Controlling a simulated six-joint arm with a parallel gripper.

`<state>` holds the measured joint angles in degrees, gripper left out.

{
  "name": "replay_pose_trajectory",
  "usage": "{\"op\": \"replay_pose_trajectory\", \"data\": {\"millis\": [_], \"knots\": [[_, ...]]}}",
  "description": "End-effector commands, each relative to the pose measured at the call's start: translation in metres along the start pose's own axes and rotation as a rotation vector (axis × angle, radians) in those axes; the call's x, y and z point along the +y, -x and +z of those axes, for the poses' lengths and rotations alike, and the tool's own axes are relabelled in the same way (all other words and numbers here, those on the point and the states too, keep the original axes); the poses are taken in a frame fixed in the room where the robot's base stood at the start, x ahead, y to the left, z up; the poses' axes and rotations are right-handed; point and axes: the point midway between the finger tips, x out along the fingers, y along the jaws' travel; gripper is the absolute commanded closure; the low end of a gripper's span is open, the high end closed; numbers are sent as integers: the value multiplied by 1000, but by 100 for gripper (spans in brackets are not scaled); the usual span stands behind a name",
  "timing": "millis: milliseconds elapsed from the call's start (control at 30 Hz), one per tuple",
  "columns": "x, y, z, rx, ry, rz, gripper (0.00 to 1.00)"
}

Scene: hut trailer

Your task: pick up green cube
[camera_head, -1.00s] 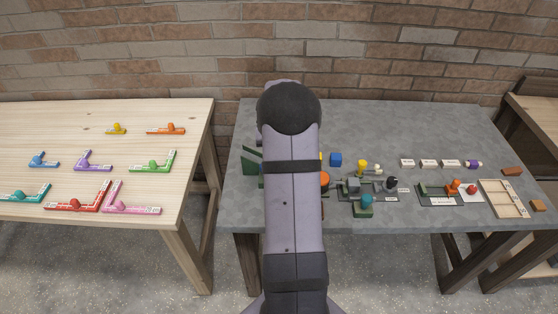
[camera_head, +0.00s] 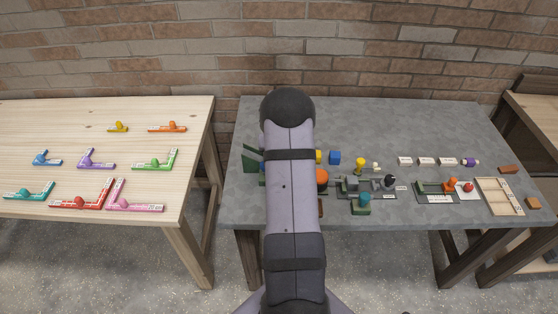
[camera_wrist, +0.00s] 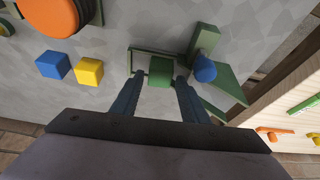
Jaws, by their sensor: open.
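The green cube (camera_wrist: 160,71) lies on the grey table (camera_wrist: 120,30) in the wrist view, near a thin dark green bar frame. My gripper (camera_wrist: 159,76) is open, with one finger on each side of the cube in this view. I cannot tell whether the fingers touch it or how high they are. In the head view my own arm hides the gripper and the cube.
Close to the cube stand a green block structure (camera_wrist: 203,40) and a blue knob (camera_wrist: 204,69). A blue cube (camera_wrist: 53,65) and a yellow cube (camera_wrist: 89,71) lie to the left. An orange disc (camera_wrist: 50,14) is at the upper left.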

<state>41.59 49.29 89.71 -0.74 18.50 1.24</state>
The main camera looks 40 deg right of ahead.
Motion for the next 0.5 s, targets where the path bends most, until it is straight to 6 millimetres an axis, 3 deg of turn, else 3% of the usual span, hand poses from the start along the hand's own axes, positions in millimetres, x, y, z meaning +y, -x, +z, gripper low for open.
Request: {"op": "replay_pose_trajectory", "data": {"millis": [233,500], "knots": [[0,-19,0,-1,0,0,59],[0,-23,0,0,0,0,59]]}}
